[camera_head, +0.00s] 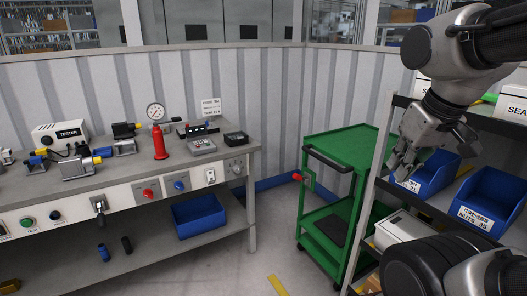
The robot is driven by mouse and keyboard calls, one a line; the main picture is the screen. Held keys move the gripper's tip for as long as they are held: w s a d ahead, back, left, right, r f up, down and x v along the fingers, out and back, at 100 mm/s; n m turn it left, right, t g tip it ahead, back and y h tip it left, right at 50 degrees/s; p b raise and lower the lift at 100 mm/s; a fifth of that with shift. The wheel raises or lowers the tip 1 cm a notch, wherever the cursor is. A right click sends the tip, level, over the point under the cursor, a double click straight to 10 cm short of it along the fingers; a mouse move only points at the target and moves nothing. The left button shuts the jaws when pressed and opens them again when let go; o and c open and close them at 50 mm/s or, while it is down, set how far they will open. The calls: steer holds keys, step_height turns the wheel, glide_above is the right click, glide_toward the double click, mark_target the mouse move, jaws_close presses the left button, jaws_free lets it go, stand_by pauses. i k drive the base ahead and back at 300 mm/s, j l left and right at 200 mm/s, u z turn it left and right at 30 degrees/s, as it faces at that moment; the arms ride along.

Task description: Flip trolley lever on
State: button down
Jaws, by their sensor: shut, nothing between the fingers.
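A green trolley (340,146) stands on the floor right of the centre. A lever with a red knob (298,177) sticks out to the left from a small plate (308,179) on the trolley's side. A black handle (328,158) runs along the trolley's top edge. My gripper (401,172) is shut and empty, pointing down in front of the shelf rack. In the picture it is right of the trolley and well apart from the red knob. Part of the trolley's right side is hidden behind the rack.
A dark shelf rack (366,207) with blue bins (487,198) stands at the right, close to my arm. A long workbench (130,184) with red and blue switches fills the left. Open floor (276,235) lies between bench and trolley.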

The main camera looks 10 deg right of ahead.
mark_target(298, 177)
steer(key=i, duration=1.6)
